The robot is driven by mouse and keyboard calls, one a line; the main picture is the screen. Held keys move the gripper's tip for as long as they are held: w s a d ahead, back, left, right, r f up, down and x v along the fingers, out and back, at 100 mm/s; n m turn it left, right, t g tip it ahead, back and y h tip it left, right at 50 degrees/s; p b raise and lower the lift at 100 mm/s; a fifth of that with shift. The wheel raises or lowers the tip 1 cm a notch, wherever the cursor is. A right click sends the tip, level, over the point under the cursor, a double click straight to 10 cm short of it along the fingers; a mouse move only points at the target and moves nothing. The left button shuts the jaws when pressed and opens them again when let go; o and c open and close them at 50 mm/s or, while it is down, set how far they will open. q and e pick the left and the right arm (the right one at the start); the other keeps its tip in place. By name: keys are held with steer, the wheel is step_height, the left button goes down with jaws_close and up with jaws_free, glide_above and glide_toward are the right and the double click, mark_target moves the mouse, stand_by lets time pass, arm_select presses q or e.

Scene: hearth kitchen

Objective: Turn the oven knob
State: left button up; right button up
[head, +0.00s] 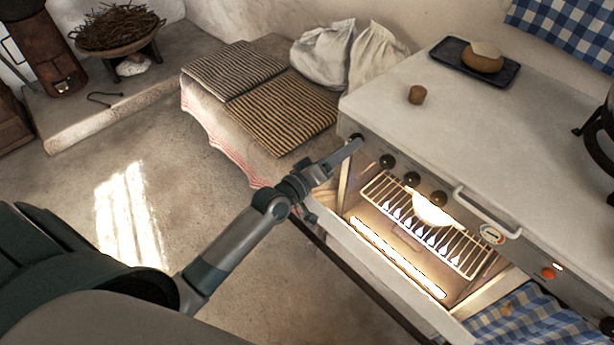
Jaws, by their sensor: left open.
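The white oven (472,157) stands at the right with its front open. Flames burn inside under a wire rack (385,193), and a pale, bright piece (432,212) lies on the rack. Dark round knobs sit in a row along the front panel: one (387,161), a second (411,179) and a third (438,198). Another dark knob (357,137) shows partly at the panel's left end, beside my left gripper (350,149). The gripper is open, with its fingers at this knob; I cannot tell whether they touch it. My right gripper is out of view.
A handle bar (484,212) and an orange knob (548,273) are further right on the front. Left of the oven is a cloth-covered bench (223,127). The floor (190,140) is largely clear.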

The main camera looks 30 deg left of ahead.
arm_select(q)
steer(key=b+v, duration=0.1)
steer(key=v, duration=1.4)
steer(key=shift+s, duration=0.3)
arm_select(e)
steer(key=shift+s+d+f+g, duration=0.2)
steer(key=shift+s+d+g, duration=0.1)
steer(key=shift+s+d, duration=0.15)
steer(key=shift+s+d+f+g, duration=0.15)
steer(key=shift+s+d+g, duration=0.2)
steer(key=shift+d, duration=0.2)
arm_select(q)
steer(key=shift+a, duration=0.1)
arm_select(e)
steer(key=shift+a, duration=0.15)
